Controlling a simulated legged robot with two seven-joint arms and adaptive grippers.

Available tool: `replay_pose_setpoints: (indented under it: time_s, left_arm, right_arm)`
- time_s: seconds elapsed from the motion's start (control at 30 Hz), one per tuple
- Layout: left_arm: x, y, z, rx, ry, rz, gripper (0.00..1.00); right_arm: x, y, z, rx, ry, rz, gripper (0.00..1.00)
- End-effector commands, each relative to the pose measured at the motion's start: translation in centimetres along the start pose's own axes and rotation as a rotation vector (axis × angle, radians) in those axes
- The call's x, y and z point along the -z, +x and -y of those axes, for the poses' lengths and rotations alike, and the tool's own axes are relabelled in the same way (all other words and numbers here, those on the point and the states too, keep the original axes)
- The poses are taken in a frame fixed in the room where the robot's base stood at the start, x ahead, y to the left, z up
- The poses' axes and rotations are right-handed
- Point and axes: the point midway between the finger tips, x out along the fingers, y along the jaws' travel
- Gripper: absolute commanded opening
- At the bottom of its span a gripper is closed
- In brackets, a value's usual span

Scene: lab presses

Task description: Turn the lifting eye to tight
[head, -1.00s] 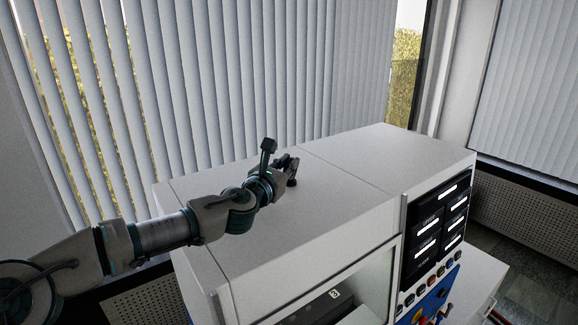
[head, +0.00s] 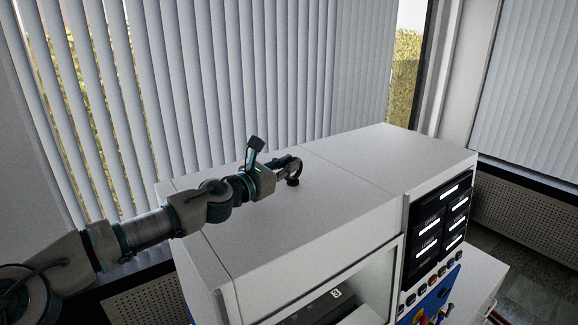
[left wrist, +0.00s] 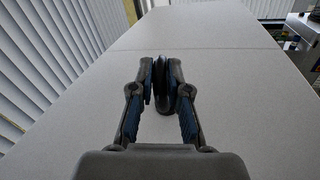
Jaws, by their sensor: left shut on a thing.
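The lifting eye (head: 293,181) is a small dark piece on the white top of the press cabinet (head: 345,190). In the left wrist view the lifting eye (left wrist: 161,88) is a dark upright ring between the fingers, its lower part against the cabinet top. My left gripper (head: 291,166) reaches in from the left, low over the top, and is shut on the eye. In the left wrist view its two blue-padded fingertips (left wrist: 161,82) press on the ring from both sides. The fingers hide part of the ring, and its thread is not visible. My right gripper is not in view.
The cabinet top around the eye is clear. Vertical blinds (head: 240,80) hang behind it. The cabinet front has a glass window (head: 365,285), dark displays (head: 437,230) and a blue panel with buttons (head: 430,300).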

Motion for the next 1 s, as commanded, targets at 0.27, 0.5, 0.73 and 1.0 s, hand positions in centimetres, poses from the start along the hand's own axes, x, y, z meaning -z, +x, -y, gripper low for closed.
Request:
replay_pose_setpoints:
  time_s: [0.27, 0.5, 0.73, 1.0]
  left_arm:
    - [0.30, 0.06, -0.52, 0.165, -0.002, 0.031, 0.00]
    - [0.21, 0.10, -0.72, 0.241, 0.001, 0.048, 0.00]
    - [0.15, 0.12, -0.79, 0.259, 0.001, 0.052, 0.00]
    - [0.08, 0.10, -0.88, 0.257, 0.001, 0.053, 0.19]
  right_arm:
    - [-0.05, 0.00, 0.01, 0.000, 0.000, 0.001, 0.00]
    - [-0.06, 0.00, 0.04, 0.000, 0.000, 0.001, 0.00]
    - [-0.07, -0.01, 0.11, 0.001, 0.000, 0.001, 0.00]
    - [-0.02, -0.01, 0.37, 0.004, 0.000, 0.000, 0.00]
